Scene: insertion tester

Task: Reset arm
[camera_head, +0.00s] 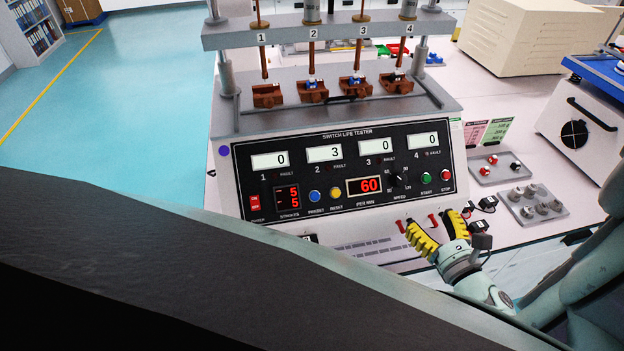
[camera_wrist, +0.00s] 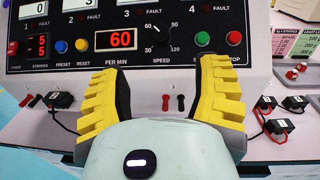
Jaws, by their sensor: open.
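My gripper (camera_head: 438,231) has yellow ridged fingers and is open and empty in front of the lower right of the switch life tester (camera_head: 222,180). In the wrist view my gripper (camera_wrist: 160,100) has its two fingers spread apart below the tester's control panel (camera_wrist: 75,63). The panel's red PER MIN display (camera_head: 364,185) reads 60, and its counters read 0, 3, 0 and 0. The green START button (camera_head: 426,177) and red STOP button (camera_head: 446,175) are above the gripper. My arm reaches in from the lower right.
Several brown fixtures (camera_head: 312,91) stand under the tester's plungers. At right are a tray with red knobs (camera_head: 498,167), a tray with grey knobs (camera_head: 535,204) and a white machine (camera_head: 560,130) with a black handle. Black plugs (camera_wrist: 280,129) with red leads are right of the gripper.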

